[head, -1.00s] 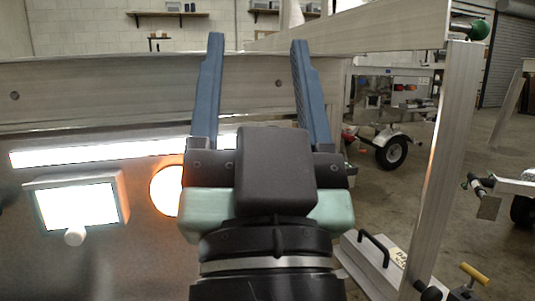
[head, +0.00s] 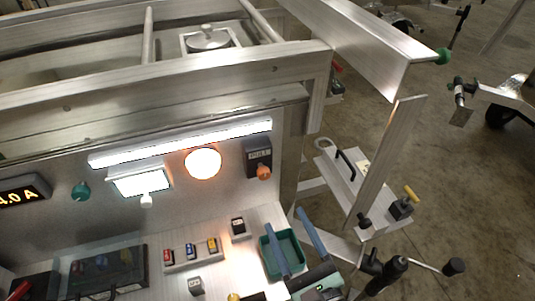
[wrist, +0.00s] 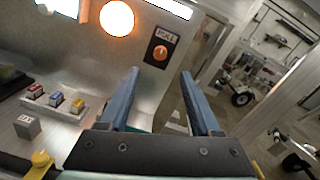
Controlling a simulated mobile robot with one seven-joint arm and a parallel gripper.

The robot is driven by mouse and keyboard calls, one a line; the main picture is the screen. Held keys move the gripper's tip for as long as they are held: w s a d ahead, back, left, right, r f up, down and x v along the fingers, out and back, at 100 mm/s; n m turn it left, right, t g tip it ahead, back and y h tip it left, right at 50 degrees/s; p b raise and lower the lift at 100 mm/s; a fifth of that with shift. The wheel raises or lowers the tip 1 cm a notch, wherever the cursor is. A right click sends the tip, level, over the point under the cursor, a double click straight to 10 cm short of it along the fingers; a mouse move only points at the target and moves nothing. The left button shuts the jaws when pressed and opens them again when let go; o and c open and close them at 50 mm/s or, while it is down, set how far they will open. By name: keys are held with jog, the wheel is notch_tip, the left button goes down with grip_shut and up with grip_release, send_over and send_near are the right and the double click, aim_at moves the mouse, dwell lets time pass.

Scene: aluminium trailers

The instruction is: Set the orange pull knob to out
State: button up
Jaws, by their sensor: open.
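The orange pull knob (head: 264,172) is on a dark box labelled PULL (head: 258,155), at the right end of the metal panel. In the wrist view the knob (wrist: 160,53) shows just above and between my fingertips. My gripper (head: 285,219) is below the knob in the head view, with its two blue fingers apart and nothing between them. In the wrist view my gripper (wrist: 160,74) points toward the knob without touching it. I cannot tell from the pictures how far out the knob sits.
A round lit orange lamp (head: 203,164) and a lit square lamp (head: 140,182) are left of the knob. Below are coloured switches (head: 190,252) and a green tray (head: 267,250) behind my gripper. A metal post (head: 385,160) stands to the right.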

aim_at(265, 177)
jog(key=shift+m, duration=0.8)
jog(key=p+x, duration=0.1)
jog(key=x, duration=1)
jog(key=shift+w+f, duration=0.15)
jog(key=shift+w, duration=0.25)
grip_shut()
jog(key=shift+s, duration=0.1)
